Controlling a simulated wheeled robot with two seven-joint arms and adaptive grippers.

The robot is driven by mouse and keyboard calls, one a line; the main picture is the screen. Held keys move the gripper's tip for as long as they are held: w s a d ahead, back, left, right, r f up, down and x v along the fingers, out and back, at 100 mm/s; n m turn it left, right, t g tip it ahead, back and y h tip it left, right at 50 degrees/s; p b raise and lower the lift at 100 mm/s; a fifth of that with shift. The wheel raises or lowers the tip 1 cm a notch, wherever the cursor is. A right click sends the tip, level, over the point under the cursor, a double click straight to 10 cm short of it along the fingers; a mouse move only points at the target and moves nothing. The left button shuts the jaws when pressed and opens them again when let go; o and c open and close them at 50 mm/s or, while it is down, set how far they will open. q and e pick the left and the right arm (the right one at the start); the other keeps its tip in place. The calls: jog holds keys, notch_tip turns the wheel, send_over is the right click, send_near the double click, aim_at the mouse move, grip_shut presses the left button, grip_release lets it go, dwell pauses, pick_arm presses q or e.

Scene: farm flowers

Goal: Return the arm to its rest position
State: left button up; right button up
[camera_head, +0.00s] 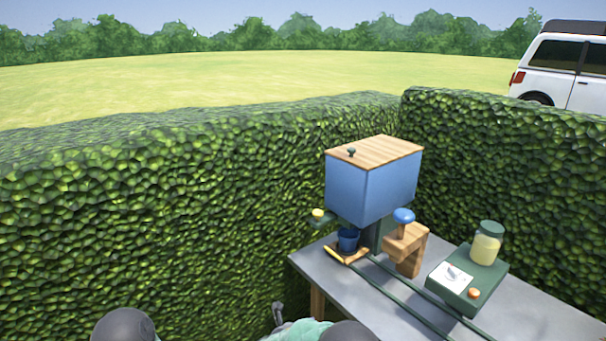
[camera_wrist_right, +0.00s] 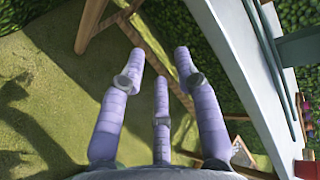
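My right gripper (camera_wrist_right: 160,65) shows in the right wrist view, with three lavender segmented fingers spread apart and nothing between them. It hangs beside the table's edge, over the grass. In the head view, grey rounded parts of my arms show at the bottom edge, with a teal piece near the table's left front corner. I cannot make out a gripper there. My left gripper is not in view.
A grey table (camera_head: 347,290) stands at the lower right. It bears a blue bin (camera_head: 368,190) with a wooden lid, a dark blue pot (camera_head: 348,240), a wooden stand (camera_head: 408,255), and a green box (camera_head: 468,288) with a jar (camera_head: 486,243). Hedges (camera_head: 180,210) enclose it.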

jog(key=s+d+f+m+g+y, duration=0.1)
jog(key=s+d+f+m+g, duration=0.3)
jog(key=s+f, duration=0.3)
jog(key=s+d+f+m+g+y, duration=0.25)
jog(key=s+f+m+g, duration=0.2)
jog(key=s+f, duration=0.3)
jog(key=s+a+f+m+g+y, duration=0.1)
jog(key=s+f+m+g+y, duration=0.15)
jog(key=s+m, duration=0.7)
jog(key=s+a+f+m+g+y, duration=0.15)
jog(key=s+m+y, duration=0.25)
jog(key=s+m, duration=0.55)
jog(key=d+m, duration=0.1)
jog(key=m, duration=0.5)
jog(key=s+d+m+t, duration=0.1)
jog(key=d+m, duration=0.1)
jog(key=m, duration=0.4)
jog(key=s+d+m+t+y, duration=0.1)
jog(key=d+m, duration=0.1)
jog(key=m, duration=0.5)
jog(key=shift+d+r+t, duration=0.1)
jog(key=shift+r+t, duration=0.15)
jog(key=shift+r, duration=0.05)
